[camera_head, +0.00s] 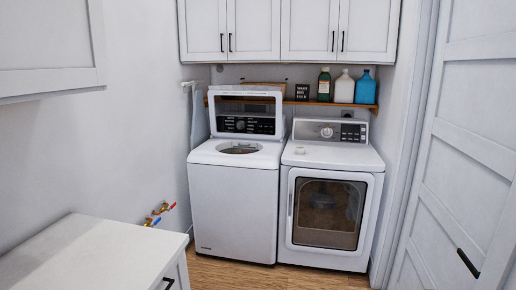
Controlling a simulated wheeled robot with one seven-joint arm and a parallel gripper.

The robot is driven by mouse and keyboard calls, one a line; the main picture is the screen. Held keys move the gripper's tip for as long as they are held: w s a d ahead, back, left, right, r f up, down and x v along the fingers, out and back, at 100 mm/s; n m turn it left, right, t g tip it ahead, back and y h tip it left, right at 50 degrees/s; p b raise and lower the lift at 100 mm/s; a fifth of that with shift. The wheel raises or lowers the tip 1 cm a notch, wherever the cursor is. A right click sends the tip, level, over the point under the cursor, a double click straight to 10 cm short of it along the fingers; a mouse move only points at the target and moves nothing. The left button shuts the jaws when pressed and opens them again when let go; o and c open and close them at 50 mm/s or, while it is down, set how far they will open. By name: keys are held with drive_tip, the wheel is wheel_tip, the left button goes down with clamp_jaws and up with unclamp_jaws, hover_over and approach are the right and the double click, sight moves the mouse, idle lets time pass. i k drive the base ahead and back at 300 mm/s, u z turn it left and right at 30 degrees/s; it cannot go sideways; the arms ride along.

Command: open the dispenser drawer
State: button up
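A white top-loading washer (233,205) stands at the back, left of the dryer. Its lid (246,91) with a dark window is raised, and the round tub opening (240,147) shows in its top. A black control panel (240,125) with a knob sits at the rear of the washer. I cannot make out a dispenser drawer on the washer at this distance. My gripper is not in view.
A white dryer (333,164) with its glass door (327,214) shut stands beside the washer. Bottles (344,87) stand on a wooden shelf (366,106). A white counter (90,250) is at the front left. Wooden floor (230,279) shows before the machines.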

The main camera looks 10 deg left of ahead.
sight(234, 144)
drive_tip(key=k, duration=1)
drive_tip(key=u, duration=0.6)
drive_tip(key=i, duration=4.9)
drive_tip(key=u, duration=2.05)
drive_tip(key=i, duration=0.9)
